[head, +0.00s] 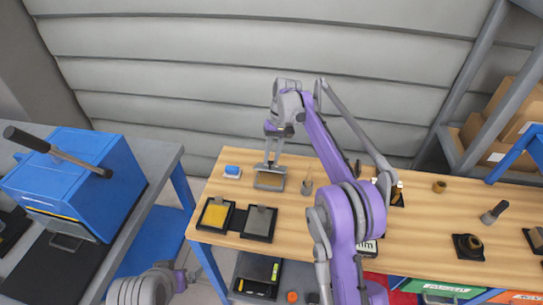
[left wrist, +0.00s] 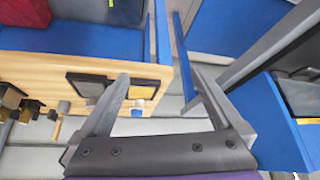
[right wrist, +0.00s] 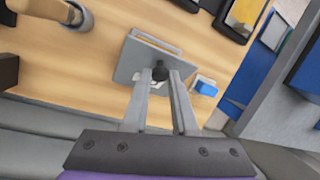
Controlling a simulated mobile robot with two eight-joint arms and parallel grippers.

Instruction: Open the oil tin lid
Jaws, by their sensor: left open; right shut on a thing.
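A grey square lid (right wrist: 142,65) with a black knob (right wrist: 160,71) shows in the right wrist view; I take it for the oil tin lid. My right gripper (right wrist: 160,80) is shut on the knob. In the head view my right gripper (head: 273,160) reaches down to the small grey square tin (head: 268,187) at the back left of the wooden bench. My left gripper (left wrist: 158,92) is open and empty, beyond the bench's left end.
Black trays, one with a yellow pad (head: 214,215) and one with a grey pad (head: 260,222), lie in front of the tin. A blue machine (head: 85,180) stands on the left table.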

